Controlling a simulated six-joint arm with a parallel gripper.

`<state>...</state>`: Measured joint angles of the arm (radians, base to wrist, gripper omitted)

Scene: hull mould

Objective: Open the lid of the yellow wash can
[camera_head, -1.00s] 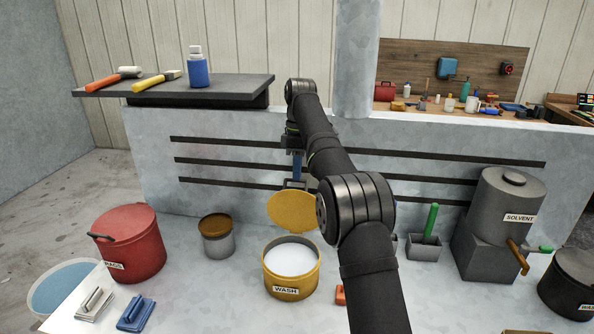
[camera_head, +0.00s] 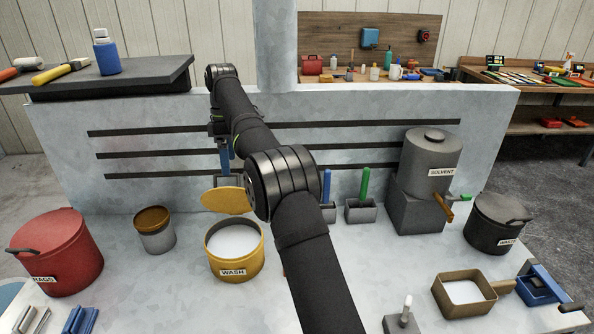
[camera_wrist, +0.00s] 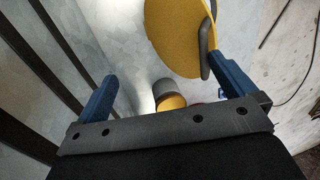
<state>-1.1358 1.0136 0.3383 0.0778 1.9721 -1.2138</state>
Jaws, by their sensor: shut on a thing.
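The yellow wash can (camera_head: 236,268) stands on the pale bench with its mouth uncovered and white contents showing. Its yellow lid (camera_head: 225,200) is raised and tilted behind the can's back rim. My gripper (camera_head: 228,178) is behind the lid, shut on it, partly hidden by the lid and my arm. In the wrist view, the lid (camera_wrist: 178,35) fills the top middle. Its dark grey handle (camera_wrist: 208,50) lies beside the right blue finger; the exact contact is hard to tell.
A brown-topped grey tin (camera_head: 155,230) and a red rags bin (camera_head: 58,255) stand left of the can. A slotted wall (camera_head: 80,110) rises close behind. The solvent tank (camera_head: 430,165), waste bin (camera_head: 497,222) and tan tray (camera_head: 464,293) are at right.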

